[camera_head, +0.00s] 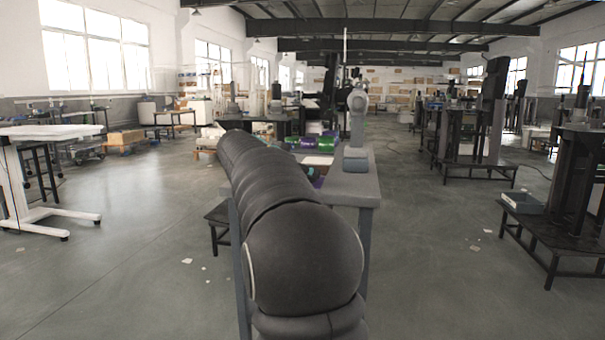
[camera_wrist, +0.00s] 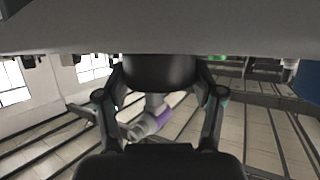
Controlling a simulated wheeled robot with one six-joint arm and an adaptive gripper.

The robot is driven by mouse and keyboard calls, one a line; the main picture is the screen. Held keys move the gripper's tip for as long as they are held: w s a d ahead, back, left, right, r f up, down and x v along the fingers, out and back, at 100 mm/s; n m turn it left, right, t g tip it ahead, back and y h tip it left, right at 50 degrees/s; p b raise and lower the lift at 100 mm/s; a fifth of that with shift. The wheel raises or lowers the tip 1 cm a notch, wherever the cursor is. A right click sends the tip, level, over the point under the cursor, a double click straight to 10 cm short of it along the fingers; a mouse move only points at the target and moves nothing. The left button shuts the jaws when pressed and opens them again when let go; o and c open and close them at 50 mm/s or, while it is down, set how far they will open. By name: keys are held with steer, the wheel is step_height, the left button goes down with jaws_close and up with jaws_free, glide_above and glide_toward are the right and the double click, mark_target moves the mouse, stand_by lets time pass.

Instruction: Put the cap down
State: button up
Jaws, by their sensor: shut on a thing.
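My gripper (camera_wrist: 160,82) shows in the wrist view, with one finger on each side of a dark, round, cylinder-like thing. It is shut on this thing, which I take to be the cap (camera_wrist: 160,70). A broad grey surface crosses the top of the wrist view just beyond the cap. I cannot tell whether the cap touches it. In the head view, my dark arm hides the gripper and the cap.
A grey table (camera_head: 345,189) stands beyond my arm. On its right side is a grey upright device (camera_head: 357,125). Green and purple items (camera_head: 310,143) lie farther back. Black lift columns (camera_head: 492,110) stand on low tables at right. A white table (camera_head: 50,131) is at left, with open floor between.

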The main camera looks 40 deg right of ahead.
steer(key=shift+f, duration=0.2)
steer(key=o, duration=1.3)
steer(key=shift+c, duration=0.2)
steer(key=shift+r, duration=0.15)
steer(key=shift+r, duration=0.2)
steer(key=v, duration=1.2)
steer(key=shift+f, duration=0.15)
steer(key=s+a+f+n+t+y, duration=0.3)
steer(key=s+a+f+n+y, duration=1)
steer(key=s+a+f, duration=1.2)
steer(key=s+f+n, duration=0.3)
steer(key=shift+a, duration=0.25)
